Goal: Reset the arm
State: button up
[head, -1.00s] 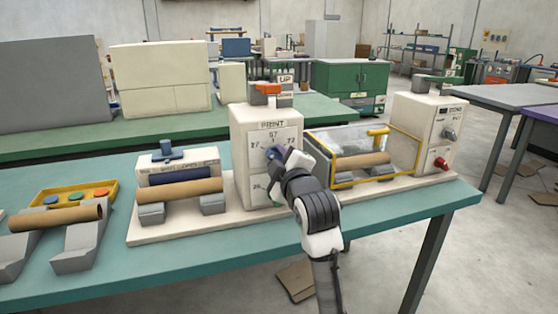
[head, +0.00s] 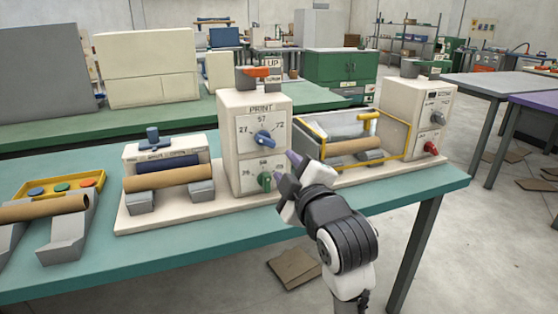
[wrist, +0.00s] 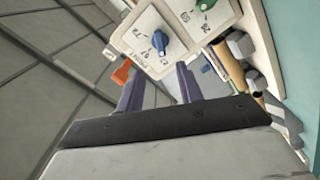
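My gripper (head: 285,173) is in front of the lower right of the cream PRINT box (head: 226,150), apart from it. Its fingers (wrist: 160,88) show in the wrist view with a clear gap between them and nothing held. The blue knob (head: 264,138) on the box is free; it also shows in the wrist view (wrist: 160,42), beyond the fingertips. A green knob (head: 265,180) sits below it, close to the fingertips in the head view; it shows in the wrist view too (wrist: 205,4).
Left of the box, a cardboard tube (head: 168,178) rests on grey supports. To the right are a yellow-framed clear guard (head: 405,143) and a box with a red knob (head: 431,147). An orange lever (head: 256,71) tops the PRINT box. The teal table (head: 90,262) has bare room in front.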

jog(key=shift+s+d, duration=0.25)
jog(key=shift+s, duration=0.45)
jog(key=shift+a, duration=0.1)
